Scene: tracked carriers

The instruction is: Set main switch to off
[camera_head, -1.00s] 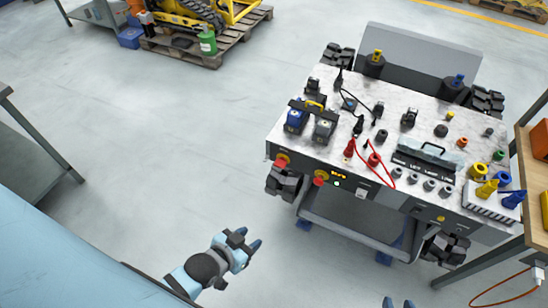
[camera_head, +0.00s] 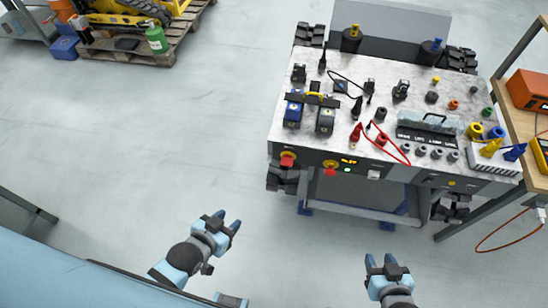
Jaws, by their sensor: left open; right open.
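The tracked carrier (camera_head: 390,100) stands ahead of me with a cluttered grey top. My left gripper (camera_head: 227,221) is open and empty, low and left of the carrier. My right gripper (camera_head: 381,261) is open and empty, below the carrier's front. Neither touches the carrier.
A wooden bench (camera_head: 525,125) with an orange case (camera_head: 530,90) stands close on the carrier's right. An orange cable (camera_head: 495,235) hangs there. A pallet (camera_head: 125,45) with a yellow machine and a green canister (camera_head: 157,39) is at the back left. The floor between is clear.

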